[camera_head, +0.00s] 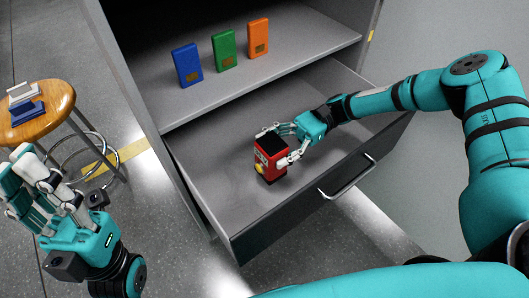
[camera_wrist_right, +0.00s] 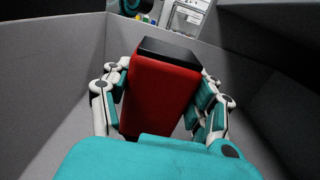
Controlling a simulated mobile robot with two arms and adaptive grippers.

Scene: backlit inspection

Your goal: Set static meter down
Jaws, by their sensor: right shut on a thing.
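The static meter is a red box with a dark top (camera_head: 268,158), upright in the open drawer (camera_head: 228,195) in the head view. My right gripper (camera_head: 283,146) is shut on it from the right side. In the right wrist view the red meter (camera_wrist_right: 160,95) stands between the fingers of my right gripper (camera_wrist_right: 163,100), which touch or nearly touch both sides. Whether its base rests on the drawer floor is hard to tell. My left gripper (camera_head: 35,190) is at the lower left, away from the drawer, with its fingers spread and nothing between them.
Blue (camera_head: 187,65), green (camera_head: 224,49) and orange (camera_head: 258,38) boxes stand on the shelf (camera_head: 290,55) above the drawer. A round wooden stool (camera_head: 45,122) at left holds blue and grey items (camera_head: 24,104). The drawer front has a handle (camera_head: 348,180). The drawer floor around the meter is clear.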

